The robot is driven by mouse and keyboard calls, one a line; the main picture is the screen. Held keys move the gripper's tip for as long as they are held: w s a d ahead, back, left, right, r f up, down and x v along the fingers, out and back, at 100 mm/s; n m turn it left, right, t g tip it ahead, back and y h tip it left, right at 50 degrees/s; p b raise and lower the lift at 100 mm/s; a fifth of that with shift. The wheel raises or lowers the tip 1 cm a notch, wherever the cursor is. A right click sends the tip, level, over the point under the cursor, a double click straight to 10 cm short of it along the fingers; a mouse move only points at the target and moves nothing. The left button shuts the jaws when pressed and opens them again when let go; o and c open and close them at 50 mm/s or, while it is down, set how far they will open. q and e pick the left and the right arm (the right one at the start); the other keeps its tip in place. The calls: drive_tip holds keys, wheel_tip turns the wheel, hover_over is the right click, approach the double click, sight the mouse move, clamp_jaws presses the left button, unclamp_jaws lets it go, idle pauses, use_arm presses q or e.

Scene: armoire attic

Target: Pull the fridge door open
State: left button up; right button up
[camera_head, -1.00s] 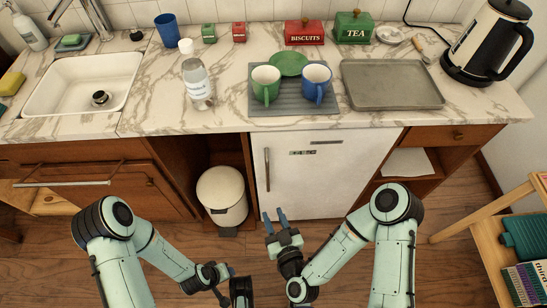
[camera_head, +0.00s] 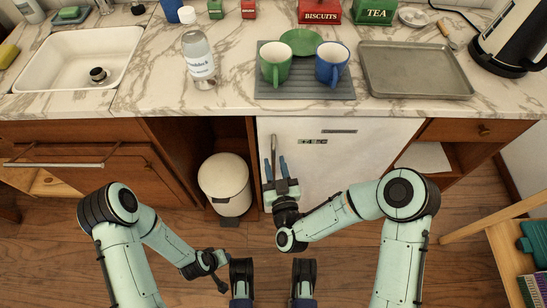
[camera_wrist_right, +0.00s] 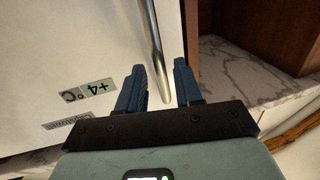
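The white fridge door (camera_head: 335,165) is shut under the counter, with a small display and labels near its top. Its slim metal handle (camera_head: 274,150) runs vertically along the left edge. My right gripper (camera_head: 276,164) is at the lower part of the handle, its blue fingers apart on either side of it.
A cream bin (camera_head: 226,180) stands in the open bay left of the fridge. The marble counter (camera_head: 155,85) above holds a bottle (camera_head: 199,62), a drying mat (camera_head: 300,91) with mugs, and a metal tray (camera_head: 420,72). A wooden shelf (camera_head: 508,245) stands at right; the floor before the fridge is wood.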

drive_tip(key=shift+w+a, duration=0.15)
drive_tip(key=shift+w, duration=0.6)
drive_tip(key=shift+w+a, duration=0.15)
drive_tip(key=shift+w, duration=0.55)
clamp_jaws()
drive_tip(key=shift+s, duration=0.1)
